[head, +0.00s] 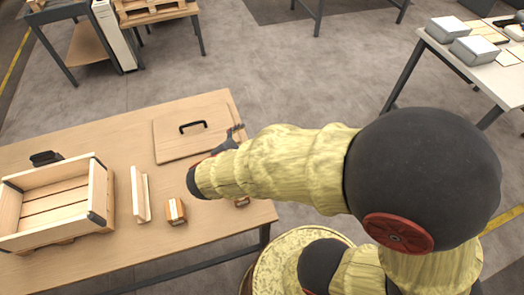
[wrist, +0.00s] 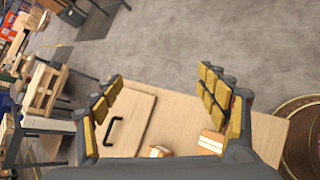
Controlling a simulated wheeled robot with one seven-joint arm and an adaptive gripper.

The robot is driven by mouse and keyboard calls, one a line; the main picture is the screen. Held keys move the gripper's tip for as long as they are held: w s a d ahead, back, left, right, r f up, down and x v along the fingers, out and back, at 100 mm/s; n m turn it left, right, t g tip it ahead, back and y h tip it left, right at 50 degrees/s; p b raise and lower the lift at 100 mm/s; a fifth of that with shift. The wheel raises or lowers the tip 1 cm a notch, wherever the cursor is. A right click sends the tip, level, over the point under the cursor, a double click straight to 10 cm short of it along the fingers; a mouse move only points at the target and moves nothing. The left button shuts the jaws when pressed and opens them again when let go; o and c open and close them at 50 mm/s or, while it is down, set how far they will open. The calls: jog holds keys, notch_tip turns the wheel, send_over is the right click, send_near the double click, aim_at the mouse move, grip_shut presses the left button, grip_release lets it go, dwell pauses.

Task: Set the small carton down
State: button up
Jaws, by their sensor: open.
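My gripper (head: 232,136) is open and empty above the table, beside the lid's right edge in the head view. In the wrist view my gripper (wrist: 160,78) has its yellow-padded fingers spread wide with nothing between them. One small carton (head: 175,211), tan with a pale band, rests on the table near its front edge. A second carton (head: 242,202) is mostly hidden behind my arm. Two cartons show on the table in the wrist view, one fuller (wrist: 211,141) and one cut off by the gripper body (wrist: 160,151). I cannot tell which one is meant.
The wooden table (head: 110,128) holds an open slatted crate (head: 101,190), an upright wooden piece (head: 140,195), a dark object (head: 46,158) and a flat lid (head: 170,140) with a black handle (head: 193,126). Another table (head: 484,72) with grey boxes stands at right. Floor between is clear.

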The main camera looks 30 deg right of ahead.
jog(key=s+d+r+m+g+y, duration=0.2)
jog(key=s+r+m+g+y, duration=0.2)
jog(key=s+r+m, duration=0.55)
jog(key=s+a+r+m+t+y, duration=0.2)
jog(key=s+a+r+m+y, duration=0.2)
jog(key=m, duration=0.4)
jog(key=shift+s+a+r+t+y, duration=0.3)
jog(key=shift+a+r+t+y, duration=0.1)
jog(key=shift+a+r, duration=0.55)
jog(key=shift+m, duration=0.25)
